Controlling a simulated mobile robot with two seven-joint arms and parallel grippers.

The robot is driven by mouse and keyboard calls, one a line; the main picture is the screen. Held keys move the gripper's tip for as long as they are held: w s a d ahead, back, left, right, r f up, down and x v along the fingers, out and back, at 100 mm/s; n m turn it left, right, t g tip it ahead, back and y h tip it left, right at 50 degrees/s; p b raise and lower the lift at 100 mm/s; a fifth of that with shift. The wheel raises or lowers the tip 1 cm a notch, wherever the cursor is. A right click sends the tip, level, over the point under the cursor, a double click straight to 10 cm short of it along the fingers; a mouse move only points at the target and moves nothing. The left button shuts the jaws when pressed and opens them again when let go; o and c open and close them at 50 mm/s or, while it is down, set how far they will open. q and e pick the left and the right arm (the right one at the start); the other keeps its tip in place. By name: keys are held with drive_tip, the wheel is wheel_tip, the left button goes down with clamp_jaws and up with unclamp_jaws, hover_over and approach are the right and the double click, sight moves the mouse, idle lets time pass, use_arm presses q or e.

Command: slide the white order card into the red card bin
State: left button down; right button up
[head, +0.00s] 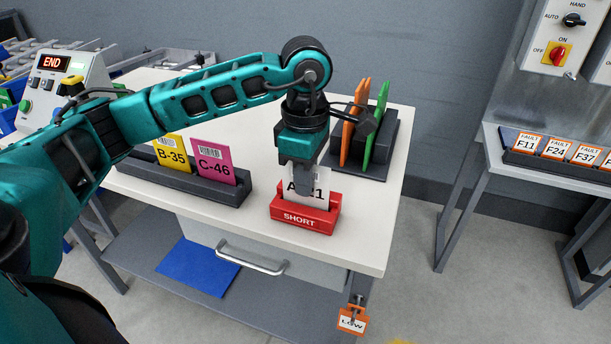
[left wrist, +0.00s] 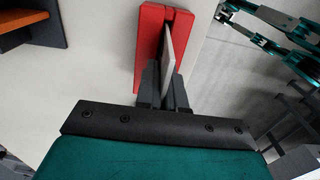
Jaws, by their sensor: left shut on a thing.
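The white order card (head: 322,190) stands upright, its print partly covered by my left gripper (head: 304,194). The gripper is shut on the card near its top. The red card bin (head: 306,221), marked SHORT, sits on the table right under the card. In the head view the card's lower edge is hidden behind the bin's front wall. In the left wrist view the card (left wrist: 174,52) shows nearly edge-on over the red bin (left wrist: 150,40), close to its slot. I cannot tell how deep it sits. My right arm shows small at the top right of that view.
A dark rack with orange (head: 355,125) and green (head: 377,125) dividers stands behind the bin. A dark holder (head: 200,186) with a yellow card (head: 172,152) and a magenta card (head: 213,165) is to the left. The white tabletop (head: 375,230) is clear at right.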

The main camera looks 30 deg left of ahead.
use_arm(q)
drive_tip(key=c, duration=1.2)
unclamp_jaws()
drive_tip(key=shift+o, duration=0.5)
drive_tip(key=o, duration=0.3)
drive_tip(key=shift+r, duration=0.15)
drive_tip(key=shift+r+p, duration=2.7)
drive_tip(key=shift+r, duration=1.2)
